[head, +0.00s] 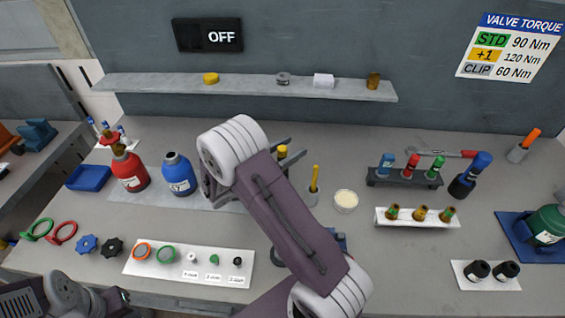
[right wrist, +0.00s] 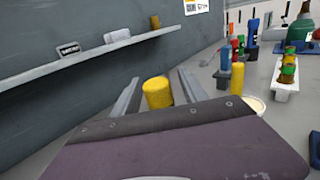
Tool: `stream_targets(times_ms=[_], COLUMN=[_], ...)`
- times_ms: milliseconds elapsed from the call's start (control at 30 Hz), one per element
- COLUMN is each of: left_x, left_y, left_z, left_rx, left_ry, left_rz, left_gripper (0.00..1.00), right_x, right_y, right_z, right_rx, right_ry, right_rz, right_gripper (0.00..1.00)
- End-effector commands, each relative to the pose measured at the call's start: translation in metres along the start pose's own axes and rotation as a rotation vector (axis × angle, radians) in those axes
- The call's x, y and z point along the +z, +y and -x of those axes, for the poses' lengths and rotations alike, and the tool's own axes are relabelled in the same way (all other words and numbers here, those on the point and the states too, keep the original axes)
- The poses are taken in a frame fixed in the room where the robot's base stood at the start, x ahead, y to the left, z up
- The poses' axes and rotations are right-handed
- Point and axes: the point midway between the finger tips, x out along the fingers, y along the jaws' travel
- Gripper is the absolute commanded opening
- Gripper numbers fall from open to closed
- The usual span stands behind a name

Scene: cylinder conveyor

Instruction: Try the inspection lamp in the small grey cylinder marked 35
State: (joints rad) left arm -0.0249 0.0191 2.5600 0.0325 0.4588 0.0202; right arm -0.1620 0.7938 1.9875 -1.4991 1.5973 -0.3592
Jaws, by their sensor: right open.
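No small grey cylinder marked 35 can be made out; my right arm hides part of the bench. My left arm shows at lower left, its fingers out of view.
A red cylinder (head: 130,170) and a blue cylinder (head: 178,175) stand left of my right arm. A white dish (head: 346,201), a dark rack (head: 404,181) of coloured pieces and a white block (head: 415,218) are to its right. A shelf (head: 245,88) runs behind; a wall display (head: 208,36) reads OFF.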

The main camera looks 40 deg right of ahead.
Motion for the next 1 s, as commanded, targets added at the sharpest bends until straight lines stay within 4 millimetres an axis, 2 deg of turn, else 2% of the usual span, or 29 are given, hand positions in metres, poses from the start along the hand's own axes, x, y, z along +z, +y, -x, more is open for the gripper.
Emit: stream_targets(times_ms=[100,133,300,667,867,1000], left_x=[0.0,0.0,0.0,0.0,0.0,-0.001], left_y=[0.0,0.0,0.0,0.0,0.0,0.0], left_z=[0.0,0.0,0.0,0.001,0.003,0.006], left_rx=[0.0,0.0,0.0,0.0,0.0,0.0], left_ry=[0.0,0.0,0.0,0.0,0.0,0.0], left_rz=[0.0,0.0,0.0,0.0,0.0,0.0], left_gripper=[0.36,0.36,0.36,0.36,0.36,0.36], right_x=[0.0,0.0,0.0,0.004,0.033,0.066], right_y=[0.0,0.0,0.0,0.0,0.0,0.0], right_z=[0.0,0.0,0.001,0.001,0.001,0.001], right_rx=[0.0,0.0,0.0,0.0,0.0,0.0], right_ry=[0.0,0.0,0.0,0.0,-0.001,-0.001], right_rz=[0.0,0.0,0.0,-0.001,-0.005,-0.007], right_gripper=[0.51,0.48,0.01,0.0,0.0,0.0])
